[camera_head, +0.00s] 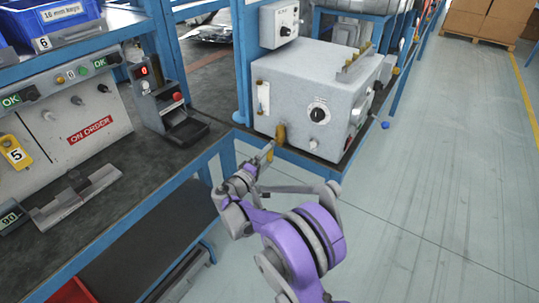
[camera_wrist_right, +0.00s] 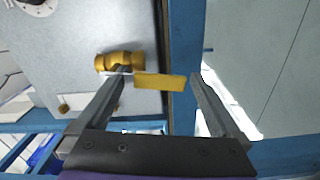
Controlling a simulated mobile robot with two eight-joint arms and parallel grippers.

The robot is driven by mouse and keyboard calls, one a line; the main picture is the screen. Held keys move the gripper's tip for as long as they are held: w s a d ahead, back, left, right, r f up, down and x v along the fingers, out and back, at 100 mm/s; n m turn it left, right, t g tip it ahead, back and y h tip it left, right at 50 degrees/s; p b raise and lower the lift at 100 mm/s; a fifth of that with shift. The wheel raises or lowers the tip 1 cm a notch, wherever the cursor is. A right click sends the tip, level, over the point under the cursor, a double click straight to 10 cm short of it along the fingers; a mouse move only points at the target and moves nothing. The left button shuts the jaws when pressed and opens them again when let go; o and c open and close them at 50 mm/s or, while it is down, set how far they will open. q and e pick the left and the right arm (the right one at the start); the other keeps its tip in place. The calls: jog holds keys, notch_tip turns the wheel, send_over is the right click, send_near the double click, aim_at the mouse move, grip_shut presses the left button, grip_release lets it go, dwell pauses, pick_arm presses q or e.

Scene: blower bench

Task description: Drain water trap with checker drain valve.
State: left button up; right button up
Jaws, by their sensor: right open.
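The grey checker box (camera_head: 300,93) stands on the bench, with a round dial on its front. The brass drain valve (camera_head: 280,134) sits low on its front face; it also shows in the right wrist view (camera_wrist_right: 120,62). Its yellow lever (camera_wrist_right: 168,81) sticks out sideways from the brass body, between my right fingers. My right gripper (camera_head: 262,158) is open just in front of the valve; in the wrist view (camera_wrist_right: 157,84) its fingers stand either side of the lever, with visible space around it. I cannot tell which fixture is the water trap. My left gripper is out of view.
A blue bench frame post (camera_head: 243,65) stands left of the box. A blue knob (camera_head: 385,126) juts out at the box's right. The floor (camera_head: 440,190) at right is clear.

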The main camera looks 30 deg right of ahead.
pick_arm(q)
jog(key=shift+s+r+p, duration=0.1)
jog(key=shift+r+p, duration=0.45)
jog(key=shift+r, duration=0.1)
pick_arm(e)
jog(key=v, duration=1)
jog(key=shift+a, duration=0.2)
jog(key=shift+s, duration=0.2)
